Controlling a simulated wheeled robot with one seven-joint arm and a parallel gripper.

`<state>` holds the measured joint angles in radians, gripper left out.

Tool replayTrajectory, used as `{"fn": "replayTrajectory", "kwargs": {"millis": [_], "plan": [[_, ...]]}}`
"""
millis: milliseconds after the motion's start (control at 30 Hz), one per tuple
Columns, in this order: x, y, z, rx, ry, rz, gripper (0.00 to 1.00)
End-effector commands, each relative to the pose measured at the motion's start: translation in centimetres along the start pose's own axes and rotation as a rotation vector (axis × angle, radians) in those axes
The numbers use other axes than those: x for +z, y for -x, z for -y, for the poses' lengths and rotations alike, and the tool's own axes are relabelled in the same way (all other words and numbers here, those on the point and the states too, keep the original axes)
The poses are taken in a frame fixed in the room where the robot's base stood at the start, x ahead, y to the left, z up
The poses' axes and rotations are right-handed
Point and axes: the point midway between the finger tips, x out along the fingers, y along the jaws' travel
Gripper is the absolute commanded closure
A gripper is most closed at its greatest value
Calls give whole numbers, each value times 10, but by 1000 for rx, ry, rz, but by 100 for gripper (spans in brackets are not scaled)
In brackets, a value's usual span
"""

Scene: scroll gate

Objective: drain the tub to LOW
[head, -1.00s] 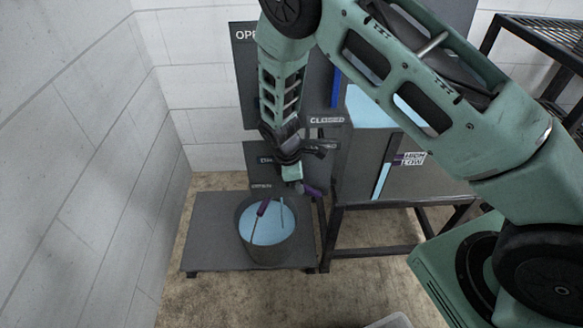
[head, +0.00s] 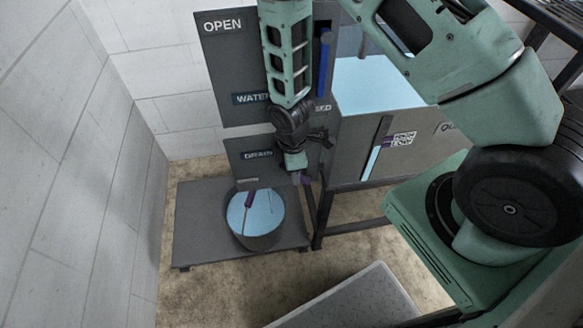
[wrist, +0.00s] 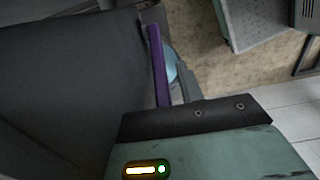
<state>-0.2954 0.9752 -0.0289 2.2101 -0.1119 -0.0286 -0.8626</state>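The tub (head: 345,150) is a grey box on a dark stand, with light blue water (head: 380,85) in it. Its front gauge (head: 371,161) is light blue in the lower part and dark above, beside a small HIGH/LOW label (head: 403,139). The blue top is a little below the label. The DRAIN panel (head: 232,148) stands left of the tub. My gripper (head: 299,174) is in front of it, by a purple bar (head: 305,179). In the wrist view the purple bar (wrist: 158,65) lies beside a grey finger (wrist: 184,85). Whether the fingers grip it is unclear.
Above is the WATER panel (head: 230,60), marked OPEN, with a blue bar (head: 324,65). A grey tray (head: 350,305) is at the front.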

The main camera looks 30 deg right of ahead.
Motion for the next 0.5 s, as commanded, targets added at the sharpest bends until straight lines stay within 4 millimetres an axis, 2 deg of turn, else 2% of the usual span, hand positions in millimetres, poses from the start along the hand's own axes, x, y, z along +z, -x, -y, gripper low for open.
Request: {"fn": "replayTrajectory", "kwargs": {"millis": [267,367,500], "plan": [[-2,2,0,1,2,-3,64],[-2,10,0,2,3,-4,64],[-2,33,-1,4,2,-5,64]]}}
